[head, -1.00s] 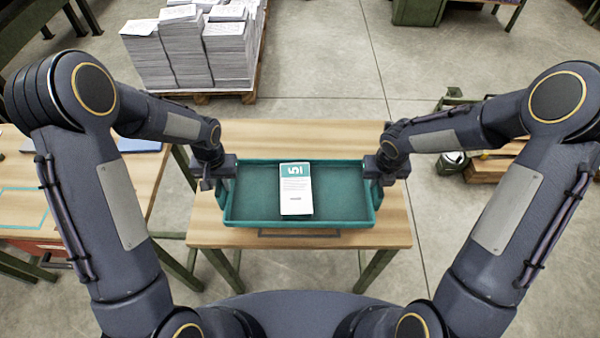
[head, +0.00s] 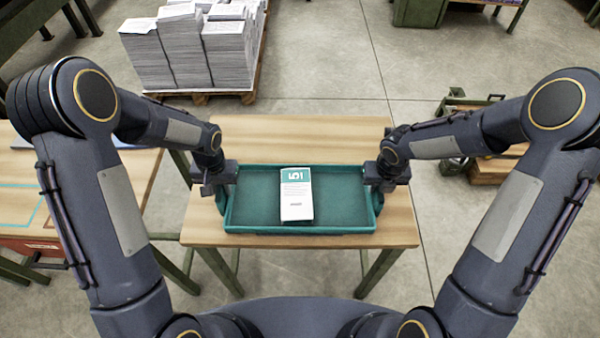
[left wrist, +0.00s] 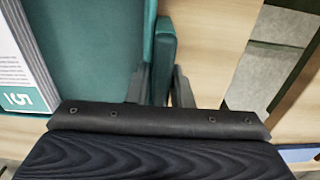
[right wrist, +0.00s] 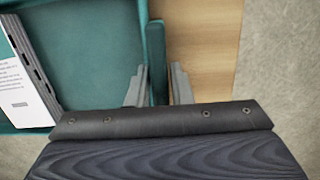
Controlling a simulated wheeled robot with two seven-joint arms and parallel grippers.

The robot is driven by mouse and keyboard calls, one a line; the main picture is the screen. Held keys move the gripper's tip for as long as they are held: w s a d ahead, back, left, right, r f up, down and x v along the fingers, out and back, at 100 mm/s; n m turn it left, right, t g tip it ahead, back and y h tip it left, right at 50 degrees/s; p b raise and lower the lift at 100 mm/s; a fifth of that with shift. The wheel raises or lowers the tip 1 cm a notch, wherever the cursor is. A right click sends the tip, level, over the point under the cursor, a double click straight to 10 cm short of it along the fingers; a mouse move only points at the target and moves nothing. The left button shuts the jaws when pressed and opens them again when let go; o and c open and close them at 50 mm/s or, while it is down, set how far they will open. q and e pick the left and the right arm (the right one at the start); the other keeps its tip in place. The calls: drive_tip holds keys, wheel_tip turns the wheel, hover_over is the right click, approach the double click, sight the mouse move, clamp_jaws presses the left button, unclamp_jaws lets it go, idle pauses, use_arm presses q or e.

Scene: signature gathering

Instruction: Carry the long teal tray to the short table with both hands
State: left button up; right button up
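The long teal tray (head: 250,229) is level over a wooden table (head: 300,135), apparently the short table. Whether it touches the tabletop or hangs just above it I cannot tell. A white and teal stack of printed sheets (head: 297,200) lies in it. My left gripper (head: 222,186) is at the tray's left end; in the left wrist view its fingers (left wrist: 160,85) sit either side of the teal end wall (left wrist: 163,55). My right gripper (head: 379,182) is at the right end, its fingers (right wrist: 158,85) close on both sides of that wall (right wrist: 157,50). Both appear shut on it.
Another wooden table (head: 125,190) with a teal outline stands at the left. Paper stacks (head: 190,50) on a pallet stand at the back left. A low wooden crate (head: 490,172) is on the floor at the right. The floor (head: 330,60) behind the table is clear.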

use_arm(q)
drive_tip(key=o, duration=0.3)
drive_tip(key=shift+r, duration=0.1)
use_arm(e)
drive_tip(key=o, duration=0.3)
drive_tip(key=shift+r, duration=0.1)
use_arm(q)
wheel_tip(320, 180, up, 12)
drive_tip(key=shift+f, duration=0.15)
use_arm(e)
drive_tip(key=shift+r, duration=0.25)
drive_tip(key=r, duration=0.3)
drive_tip(key=s+r, duration=0.1)
drive_tip(key=r, duration=0.7)
drive_tip(key=shift+s+r, duration=0.2)
drive_tip(key=shift+s, duration=0.2)
